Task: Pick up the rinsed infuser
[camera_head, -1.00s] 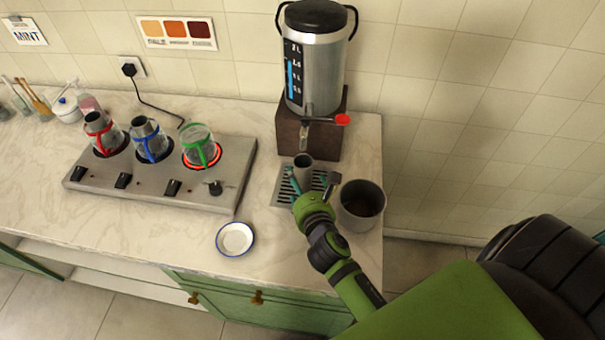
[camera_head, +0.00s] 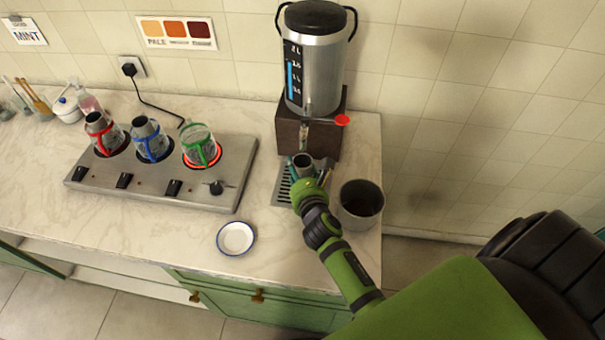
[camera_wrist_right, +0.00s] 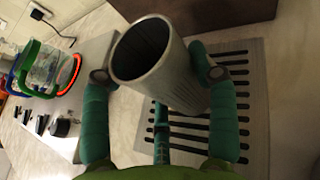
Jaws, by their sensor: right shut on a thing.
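The infuser (camera_head: 302,162) is a small grey metal cylinder, open at the top, under the samovar's tap. In the right wrist view the infuser (camera_wrist_right: 150,60) stands between the teal fingers, tilted in the picture, and its inside looks dark and empty. My right gripper (camera_head: 306,174) is shut on it, with fingers on both sides (camera_wrist_right: 160,85). The slotted drip tray (camera_head: 283,190) lies beneath; I cannot tell whether the infuser touches it. The samovar (camera_head: 320,75) stands behind on a dark wooden block. My left gripper is not in view.
A grey pot (camera_head: 362,204) with dark contents stands close to the right of the drip tray. A hot plate (camera_head: 160,188) holds glass pots with red, blue and green bands; the green-banded one sits on a glowing ring. A white saucer (camera_head: 236,238) lies at the front.

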